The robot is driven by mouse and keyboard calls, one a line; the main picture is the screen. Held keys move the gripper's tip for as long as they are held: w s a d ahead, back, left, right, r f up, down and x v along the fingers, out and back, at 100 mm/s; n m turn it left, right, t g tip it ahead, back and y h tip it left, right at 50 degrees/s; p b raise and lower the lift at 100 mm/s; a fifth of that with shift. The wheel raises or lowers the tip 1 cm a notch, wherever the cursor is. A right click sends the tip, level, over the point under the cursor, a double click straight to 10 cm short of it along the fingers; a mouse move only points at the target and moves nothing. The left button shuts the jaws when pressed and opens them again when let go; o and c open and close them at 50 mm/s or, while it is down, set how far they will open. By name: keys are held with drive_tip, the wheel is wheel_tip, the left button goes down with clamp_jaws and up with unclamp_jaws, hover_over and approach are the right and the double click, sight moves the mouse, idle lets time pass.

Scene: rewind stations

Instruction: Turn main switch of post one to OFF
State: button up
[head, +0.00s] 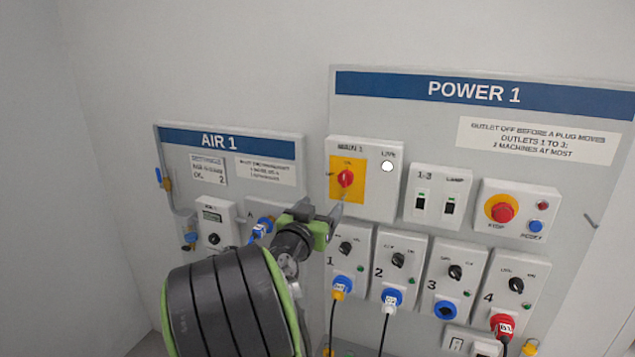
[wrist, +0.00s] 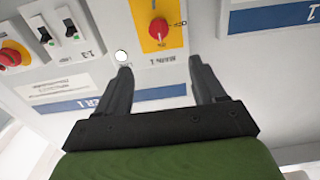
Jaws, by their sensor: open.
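The main switch is a red rotary knob (head: 346,178) on a yellow plate (head: 336,191), on a white box marked MAIN 1 on the POWER 1 panel. OFF is lettered at the plate's left and a small label is above the knob. The knob's grip looks roughly upright. In the wrist view, which is upside down, the knob (wrist: 158,29) appears beyond the fingertips. My gripper (head: 321,210) is open and empty, just below and left of the box in the head view. In the wrist view its fingertips (wrist: 160,66) are spread, with the knob between their lines, apart from it.
A white LIVE lamp (head: 387,166) is right of the knob. Two switches (head: 435,205) and a red stop button (head: 502,212) are farther right. Below are several outlets with black selectors and plugged cables. The AIR 1 panel (head: 230,143) is at left.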

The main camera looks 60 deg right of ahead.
sight(344, 181)
drive_tip(key=d+p, duration=0.1)
drive_tip(key=d, duration=0.4)
drive_tip(key=w+d+p, duration=0.1)
drive_tip(key=d+p, duration=0.1)
drive_tip(key=d, duration=0.3)
drive_tip(key=w+d+p, duration=0.1)
drive_tip(key=d+p, duration=0.1)
drive_tip(key=d, duration=0.2)
drive_tip(key=shift+w+d, duration=0.1)
drive_tip(key=shift+d, duration=0.3)
drive_tip(key=shift+d+f, duration=0.1)
drive_tip(key=shift+d, duration=0.25)
drive_tip(key=shift+a, duration=0.1)
drive_tip(key=c, duration=1.1)
drive_tip(key=shift+o, duration=0.2)
